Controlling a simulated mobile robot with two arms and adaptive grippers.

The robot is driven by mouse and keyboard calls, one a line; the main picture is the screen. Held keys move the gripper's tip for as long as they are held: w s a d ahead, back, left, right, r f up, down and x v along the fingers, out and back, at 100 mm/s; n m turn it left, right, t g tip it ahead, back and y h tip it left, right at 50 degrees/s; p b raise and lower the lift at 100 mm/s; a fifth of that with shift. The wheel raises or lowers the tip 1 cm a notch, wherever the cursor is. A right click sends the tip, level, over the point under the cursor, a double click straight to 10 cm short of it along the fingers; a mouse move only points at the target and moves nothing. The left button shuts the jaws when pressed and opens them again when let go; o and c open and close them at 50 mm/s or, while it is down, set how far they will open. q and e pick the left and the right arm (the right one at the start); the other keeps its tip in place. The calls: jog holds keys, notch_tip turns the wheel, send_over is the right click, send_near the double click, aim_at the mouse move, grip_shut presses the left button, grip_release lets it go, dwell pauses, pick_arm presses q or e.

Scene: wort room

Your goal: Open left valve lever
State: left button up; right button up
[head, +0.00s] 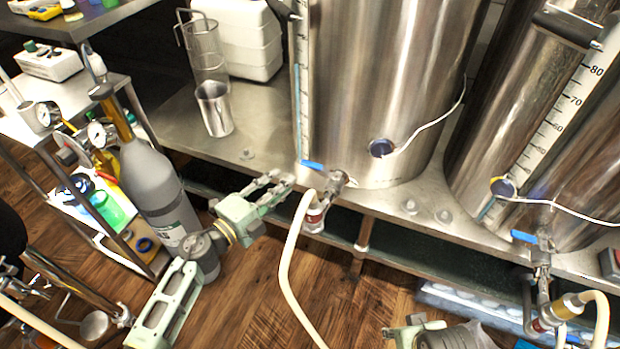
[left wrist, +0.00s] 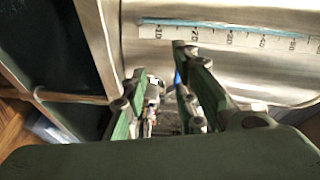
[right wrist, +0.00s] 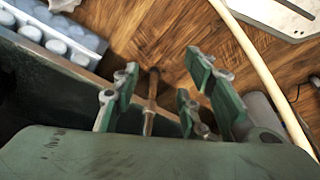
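The left valve has a blue lever (head: 313,165) and a metal body (head: 336,184) low on the front of the left steel tank (head: 375,90). My left gripper (head: 283,180) is open and empty, just left of and slightly below the lever, its fingers pointing toward the valve. A small gap shows between fingertips and lever. In the left wrist view a sliver of the blue lever (left wrist: 177,78) shows between the open fingers, mostly hidden by the right finger. My right gripper (right wrist: 160,75) is open and empty over the floor; only part of it shows at the bottom of the head view.
A cream hose (head: 290,260) hangs from the left valve, close to my left gripper. A right tank has its own blue-levered valve (head: 524,237). A grey gas cylinder (head: 158,195) stands left of my left arm. The steel bench (head: 262,125) has free room left of the tank.

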aim_at(310, 163)
pick_arm(q)
jog(key=d+r+m, duration=0.1)
jog(key=d+r+m+h+b, duration=0.1)
jog(key=m, duration=0.1)
jog(key=shift+w+d+r+g, duration=0.2)
jog(key=shift+d+r+g, duration=0.1)
jog(key=shift+r, duration=0.1)
jog(key=b+x, duration=0.1)
jog(key=x, duration=0.6)
pick_arm(e)
jog(key=v, duration=0.7)
jog(key=shift+w+t, duration=0.15)
jog(key=shift+t, duration=0.15)
pick_arm(q)
jog(key=shift+c, duration=0.3)
pick_arm(e)
jog(key=shift+d, duration=0.1)
pick_arm(q)
grip_shut()
